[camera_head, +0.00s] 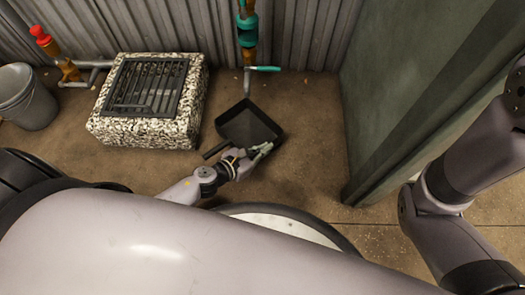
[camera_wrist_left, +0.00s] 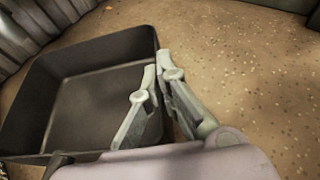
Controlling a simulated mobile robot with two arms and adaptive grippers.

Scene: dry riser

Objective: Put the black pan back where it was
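The black pan (camera_head: 248,122) is square and shallow, with a short dark handle pointing to the lower left in the head view. It lies below the teal-handled pipe. My left gripper (camera_head: 262,150) is at the pan's near right edge. In the left wrist view the pan (camera_wrist_left: 95,100) fills the left side, and my left gripper's fingers (camera_wrist_left: 160,72) are closed over its right rim, one inside and one outside. Whether the pan touches the ground I cannot tell. My right arm shows at the right of the head view, but its gripper does not show.
A pebbled stone block with a metal grate (camera_head: 187,128) stands at the left. A grey bucket (camera_head: 27,100) and a red-topped pipe (camera_head: 55,50) are farther left. A vertical pipe (camera_head: 247,35) runs along the corrugated wall. A green-grey panel (camera_head: 385,100) stands on the right.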

